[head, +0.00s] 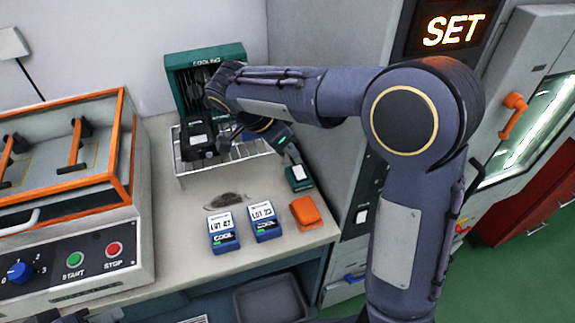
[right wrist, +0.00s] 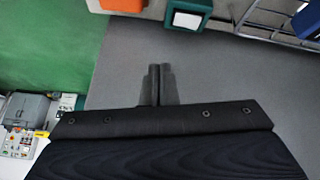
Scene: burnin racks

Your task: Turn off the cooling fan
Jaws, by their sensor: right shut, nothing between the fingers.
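The cooling fan (head: 188,68) is a green box lettered COOLING at the back of the bench, partly hidden by my right arm. A small green box with a pale rocker or button on top (head: 298,178) sits on the bench to the right of the wire rack. It also shows at the top of the right wrist view (right wrist: 188,16). My right gripper (head: 293,155) is shut and empty, just behind and above this small box. In the right wrist view its closed fingertips (right wrist: 160,68) appear apart from the box. My left gripper is not clearly visible.
A wire rack (head: 178,155) carries a black device (head: 195,138). Two blue-and-white lot boxes (head: 222,232) and an orange block (head: 305,212) lie in front. An orange-framed machine (head: 70,190) stands left, and a tall grey cabinet (head: 335,60) right.

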